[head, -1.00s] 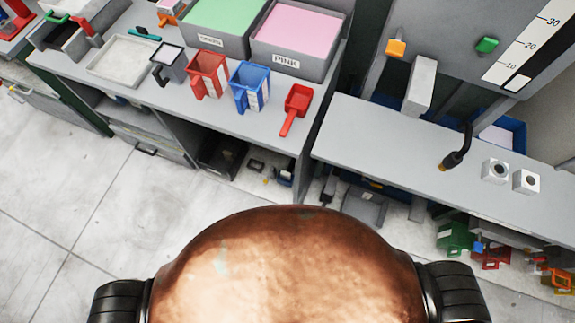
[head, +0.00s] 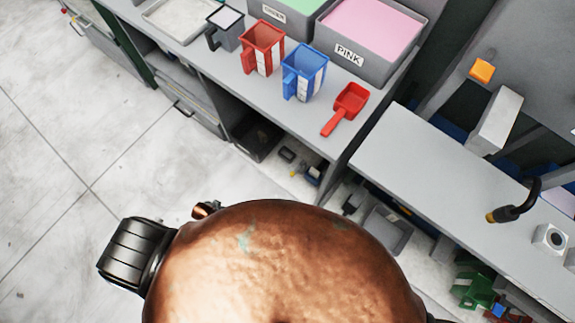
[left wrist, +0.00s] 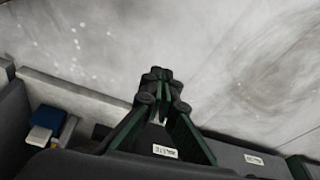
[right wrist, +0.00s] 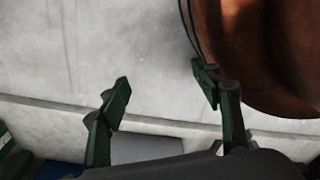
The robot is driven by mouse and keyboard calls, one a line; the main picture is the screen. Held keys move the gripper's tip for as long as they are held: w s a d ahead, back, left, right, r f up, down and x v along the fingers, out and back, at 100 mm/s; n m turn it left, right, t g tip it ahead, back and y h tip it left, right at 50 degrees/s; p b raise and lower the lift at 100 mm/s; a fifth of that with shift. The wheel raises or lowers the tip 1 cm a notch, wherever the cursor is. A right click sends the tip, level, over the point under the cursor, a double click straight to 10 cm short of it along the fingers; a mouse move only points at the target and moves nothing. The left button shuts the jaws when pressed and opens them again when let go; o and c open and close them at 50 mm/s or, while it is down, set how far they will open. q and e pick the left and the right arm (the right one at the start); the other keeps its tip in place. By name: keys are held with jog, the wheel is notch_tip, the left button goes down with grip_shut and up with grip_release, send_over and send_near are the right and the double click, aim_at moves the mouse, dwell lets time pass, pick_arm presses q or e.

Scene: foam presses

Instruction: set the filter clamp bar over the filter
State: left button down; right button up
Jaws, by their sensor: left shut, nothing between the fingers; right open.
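I cannot make out a filter or a filter clamp bar in any view. My left gripper (left wrist: 158,88) is in the left wrist view, its fingertips together with nothing between them. Pale floor shows beyond it and dark grey surfaces with small white labels lie around it. My right gripper (right wrist: 158,92) is in the right wrist view, its two fingers spread wide and empty. Pale floor shows between and beyond them. A brown rounded surface stands close beside its right finger. Neither gripper shows in the head view.
In the head view a grey bench holds a red jug (head: 262,47), a blue jug (head: 304,72), a red scoop (head: 346,108) and a pink-filled bin (head: 369,45). A second grey worktop (head: 430,180) to the right bears a black bent nozzle (head: 515,205) and a white block (head: 549,240). Open floor lies left.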

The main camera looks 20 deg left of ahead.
pick_arm(q)
jog(key=w+d+r+m+h+b, duration=0.1)
jog(key=w+d+b, duration=0.15)
jog(key=w, duration=0.65)
jog(key=w+d+r+m+t+h+b, duration=0.15)
jog(key=w+b, duration=0.25)
jog(key=w, duration=0.5)
jog(key=w+d+r+h+b, duration=0.1)
jog(key=w+r+b, duration=0.15)
jog(key=w, duration=0.65)
pick_arm(e)
jog(key=w+a+r, duration=0.3)
jog(key=w+r, duration=0.1)
jog(key=w, duration=0.4)
pick_arm(q)
jog(key=w+d+r+m+g+h+b, duration=0.2)
jog(key=w+d+r+g+h+b, duration=0.1)
jog(key=d+b, duration=0.5)
notch_tip(320, 180, up, 2)
jog(key=shift+w+d+r, duration=0.1)
jog(key=shift+w+d, duration=0.5)
jog(key=shift+d, duration=0.15)
pick_arm(e)
jog(key=w+a+r+y, duration=0.1)
jog(key=w+r, duration=0.2)
jog(key=r, duration=0.8)
jog(key=shift+a+r, duration=0.3)
jog(key=shift+r, duration=0.05)
pick_arm(q)
jog(key=shift+m+g, duration=0.25)
